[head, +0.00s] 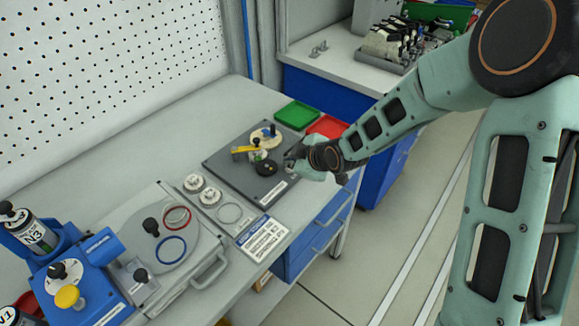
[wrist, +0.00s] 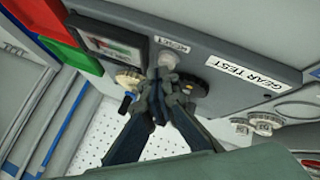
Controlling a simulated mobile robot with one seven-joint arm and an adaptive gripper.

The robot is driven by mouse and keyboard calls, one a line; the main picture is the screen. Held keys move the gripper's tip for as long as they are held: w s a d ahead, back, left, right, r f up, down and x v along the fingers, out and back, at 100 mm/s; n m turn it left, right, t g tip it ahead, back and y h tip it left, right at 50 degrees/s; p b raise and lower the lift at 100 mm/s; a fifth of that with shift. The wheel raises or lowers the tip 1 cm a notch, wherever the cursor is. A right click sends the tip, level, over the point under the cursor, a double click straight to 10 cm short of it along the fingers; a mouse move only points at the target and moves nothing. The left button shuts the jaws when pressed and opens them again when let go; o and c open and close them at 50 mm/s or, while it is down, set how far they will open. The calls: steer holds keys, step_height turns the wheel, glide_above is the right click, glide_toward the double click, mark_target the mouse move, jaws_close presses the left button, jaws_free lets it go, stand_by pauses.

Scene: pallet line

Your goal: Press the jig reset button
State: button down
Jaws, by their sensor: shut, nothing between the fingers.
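The dark grey gear-test jig (head: 225,163) lies on the bench and carries gears, a yellow lever (head: 243,150) and a dark round knob (head: 266,168). In the wrist view, its plate (wrist: 215,60) has a "GEAR TEST" label and a small label that seems to read "RESET" (wrist: 173,46). My gripper (head: 290,160) is at the jig's right edge. Its fingers (wrist: 160,82) are shut and empty, with the tips just by the small label.
A green tray (head: 297,114) and a red tray (head: 328,126) lie behind the jig. A blue dispenser (head: 85,285) is at the lower left. A pegboard wall (head: 100,75) runs behind the bench.

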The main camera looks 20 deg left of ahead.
steer(key=shift+f, duration=0.3)
stand_by(0.4)
steer(key=shift+r, duration=0.15)
steer(key=shift+r+p, duration=0.4)
steer(key=shift+r, duration=0.45)
steer(key=shift+r+p, duration=1.95)
steer(key=shift+r, duration=0.6)
steer(key=shift+f, duration=0.1)
